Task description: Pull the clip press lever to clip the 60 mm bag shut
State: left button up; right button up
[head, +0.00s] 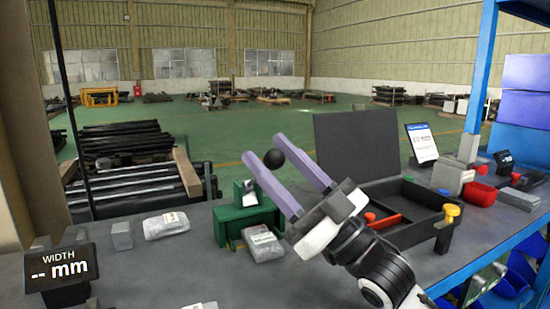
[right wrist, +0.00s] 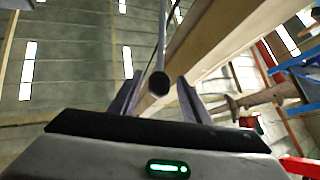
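The green clip press (head: 232,222) stands on the grey bench. Its lever ends in a black ball knob (head: 274,159), which also shows on a grey rod in the right wrist view (right wrist: 159,83). My right gripper (head: 264,148) is open, its two pale purple fingers on either side of the knob with gaps visible in the wrist view. A clear bag with grey contents (head: 262,244) lies at the front of the press. Another similar bag (head: 166,225) lies to the left. I cannot read which is 60 mm. My left gripper is out of view.
A width display (head: 62,269) reads "-- mm" at the front left. Small grey blocks (head: 122,236) stand near it. A black open case (head: 405,225) with red and yellow parts is right of my right gripper.

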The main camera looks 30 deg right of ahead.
dwell(0.3)
jog(key=shift+s+d+f, duration=0.1)
jog(key=s+d+f, duration=0.1)
jog(key=s+d, duration=0.2)
jog(key=s, duration=0.4)
jog(key=s+d+f, duration=0.1)
jog(key=s+d, duration=0.2)
jog(key=s, duration=0.4)
jog(key=shift+s+d+f+p, duration=0.2)
jog(key=shift+f+p, duration=0.15)
jog(key=shift+p, duration=0.1)
